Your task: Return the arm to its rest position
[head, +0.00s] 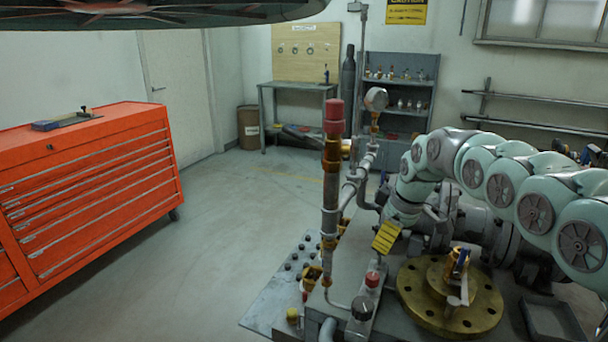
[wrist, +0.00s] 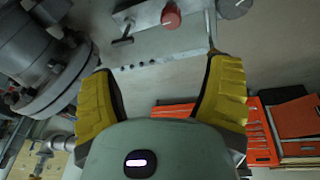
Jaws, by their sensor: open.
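My gripper (head: 386,237) hangs at the end of my pale green arm, beside the grey flanged valve body (head: 494,236) in the head view. One yellow ribbed finger shows there; the other is not clear. In the wrist view both fingers of my gripper (wrist: 158,66) are spread wide with nothing between them. The valve's grey flanges (wrist: 45,65) are left of the fingers there. My arm arches in from the right edge over the bench.
A pipe with a red cap (head: 334,116) and a gauge (head: 376,99) stand left of my arm. A brass flange (head: 412,290) and a red knob (head: 372,279) are in front. An orange tool chest (head: 95,190) stands left, with clear floor between.

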